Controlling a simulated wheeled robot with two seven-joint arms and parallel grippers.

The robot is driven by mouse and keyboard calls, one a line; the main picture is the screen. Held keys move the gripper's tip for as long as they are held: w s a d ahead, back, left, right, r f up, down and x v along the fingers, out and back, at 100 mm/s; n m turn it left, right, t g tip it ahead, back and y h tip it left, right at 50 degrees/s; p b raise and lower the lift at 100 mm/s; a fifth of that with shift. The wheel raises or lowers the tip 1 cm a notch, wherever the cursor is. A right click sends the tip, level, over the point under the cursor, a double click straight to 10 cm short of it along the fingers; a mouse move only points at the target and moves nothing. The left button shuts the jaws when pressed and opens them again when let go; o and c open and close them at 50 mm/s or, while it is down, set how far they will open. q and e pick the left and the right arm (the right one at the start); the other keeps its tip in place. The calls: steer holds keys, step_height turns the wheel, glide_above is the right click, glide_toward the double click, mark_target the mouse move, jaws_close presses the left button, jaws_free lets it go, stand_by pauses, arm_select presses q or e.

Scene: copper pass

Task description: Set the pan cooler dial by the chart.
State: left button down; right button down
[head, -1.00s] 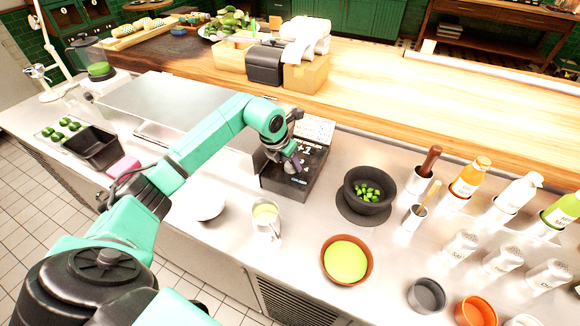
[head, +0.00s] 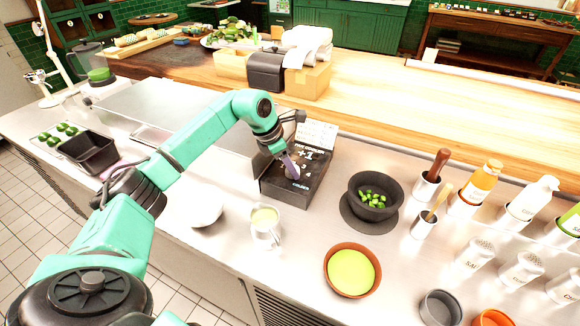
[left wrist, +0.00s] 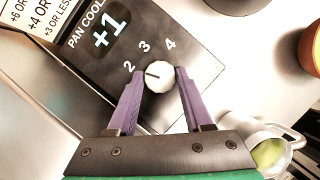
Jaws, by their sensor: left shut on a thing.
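The pan cooler (head: 317,182) is a black box on the steel counter. Its display reads +1 in the left wrist view (left wrist: 108,32). Its pale round dial (left wrist: 159,78) has a short dark mark pointing left, roughly toward the 2; the 2, 3 and 4 show around it. My left gripper (left wrist: 158,74) has its purple fingers on both sides of the dial, shut on it. In the head view my left gripper (head: 292,170) covers most of the dial. The white chart (head: 318,134) stands behind the cooler; the left wrist view shows only part of its lines (left wrist: 36,18). My right gripper is not in view.
A black bowl of green pieces (head: 373,210) stands right of the cooler. A glass jug (head: 265,228) and an orange-rimmed bowl (head: 351,271) stand in front. Bottles and shakers fill the right side. A wooden shelf (head: 440,95) runs behind.

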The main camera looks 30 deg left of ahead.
arm_select(q)
steer(key=shift+r, duration=0.15)
steer(key=shift+c, duration=1.6)
jaws_free()
steer(key=shift+w, duration=0.1)
steer(key=shift+a+r, duration=0.1)
steer(key=shift+r, duration=0.15)
steer(key=b+v, duration=0.2)
steer(key=v, duration=1.2)
